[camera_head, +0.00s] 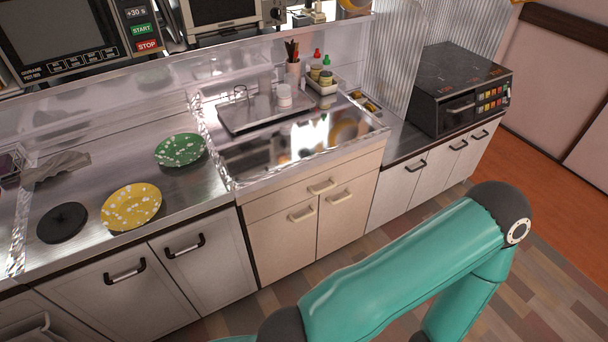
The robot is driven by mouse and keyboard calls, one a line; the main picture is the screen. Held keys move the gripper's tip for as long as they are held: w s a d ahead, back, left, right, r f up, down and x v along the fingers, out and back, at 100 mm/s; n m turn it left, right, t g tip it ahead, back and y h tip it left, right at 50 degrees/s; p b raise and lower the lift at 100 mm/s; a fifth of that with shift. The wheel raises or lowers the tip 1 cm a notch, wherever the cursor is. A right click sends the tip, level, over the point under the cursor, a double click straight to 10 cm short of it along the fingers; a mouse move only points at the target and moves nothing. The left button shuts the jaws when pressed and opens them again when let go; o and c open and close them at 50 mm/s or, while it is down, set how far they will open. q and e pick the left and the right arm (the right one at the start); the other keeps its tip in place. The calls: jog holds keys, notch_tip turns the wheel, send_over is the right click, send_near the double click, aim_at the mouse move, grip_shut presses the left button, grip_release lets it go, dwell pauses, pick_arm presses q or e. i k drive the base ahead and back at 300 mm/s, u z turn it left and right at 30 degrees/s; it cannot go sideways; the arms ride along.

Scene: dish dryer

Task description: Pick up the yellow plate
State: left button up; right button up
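The yellow plate (131,206) with white speckles lies flat on the metal counter at the left, close to its front edge. A green speckled plate (180,150) lies behind it to the right, apart from it. A black round disc (62,223) lies just left of the yellow plate. Neither gripper shows in the head view. A teal arm of mine crosses the lower right, well away from the plates. Nothing covers the yellow plate.
A crumpled grey cloth (57,167) lies behind the black disc. A tray (262,112) with a white cup (284,95) stands right of the plates. A black cooker (460,88) stands at the far right. Cabinets with handles front the counter.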

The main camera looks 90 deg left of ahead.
aim_at(134, 205)
jog(key=i, duration=1.15)
jog(key=z, duration=1.5)
jog(key=i, duration=0.1)
jog(key=u, duration=2.5)
jog(key=i, duration=0.15)
jog(key=u, duration=1.3)
jog(key=i, duration=0.15)
jog(key=u, duration=2.2)
jog(key=i, duration=1.05)
jog(key=u, duration=0.05)
